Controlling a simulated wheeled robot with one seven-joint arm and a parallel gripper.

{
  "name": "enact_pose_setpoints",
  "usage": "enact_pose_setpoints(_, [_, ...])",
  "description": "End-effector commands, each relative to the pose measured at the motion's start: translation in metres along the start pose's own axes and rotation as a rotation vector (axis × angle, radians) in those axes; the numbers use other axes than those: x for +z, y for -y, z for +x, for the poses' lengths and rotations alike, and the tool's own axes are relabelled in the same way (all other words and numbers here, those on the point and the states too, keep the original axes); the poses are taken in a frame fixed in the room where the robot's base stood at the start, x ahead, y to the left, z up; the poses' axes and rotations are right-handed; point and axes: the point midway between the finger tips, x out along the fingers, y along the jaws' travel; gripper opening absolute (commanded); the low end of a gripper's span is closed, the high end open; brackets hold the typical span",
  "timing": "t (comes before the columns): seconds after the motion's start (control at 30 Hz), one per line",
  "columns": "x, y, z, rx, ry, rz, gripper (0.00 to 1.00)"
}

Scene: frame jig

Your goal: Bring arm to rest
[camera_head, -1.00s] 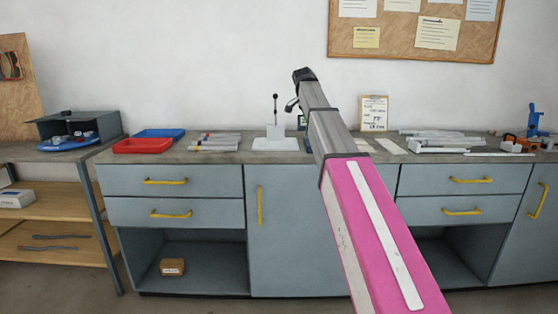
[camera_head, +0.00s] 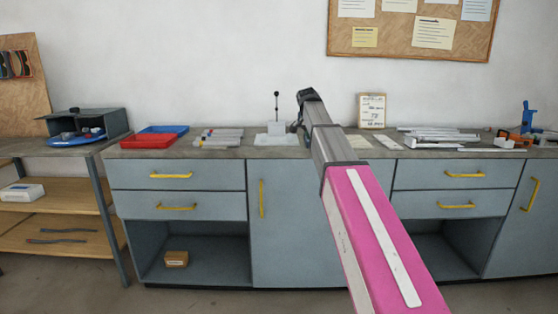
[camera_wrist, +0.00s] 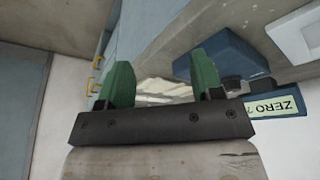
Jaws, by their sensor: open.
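My arm reaches up from the lower right in the head view, over the front of the workbench (camera_head: 330,148). My gripper shows in the wrist view (camera_wrist: 160,85) with its two green fingers apart and nothing between them. In the head view the far end of the arm is seen from behind and the fingers are hidden. In the wrist view a blue block (camera_wrist: 235,68) and a label reading "ZERO" (camera_wrist: 278,107) lie beyond the right finger.
A red tray (camera_head: 147,140) and a blue tray (camera_head: 168,130) sit on the bench at left. A small press-like stand (camera_head: 276,130) is at the middle. A clipboard (camera_head: 372,110) leans at the wall. Pale bars (camera_head: 437,136) lie at right. Yellow-handled drawers (camera_head: 175,175) front the bench.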

Motion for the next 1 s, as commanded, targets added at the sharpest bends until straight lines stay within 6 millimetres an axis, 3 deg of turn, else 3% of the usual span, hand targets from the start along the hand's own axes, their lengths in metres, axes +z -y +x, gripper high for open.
enact_pose_setpoints(0.27, [0.05,-0.029,0.084,-0.006,0.052,-0.14,0.6])
enact_pose_setpoints(0.6, [0.14,-0.087,0.203,-0.041,0.141,-0.376,0.6])
enact_pose_setpoints(1.0, [0.253,-0.171,0.302,-0.11,0.239,-0.619,0.6])
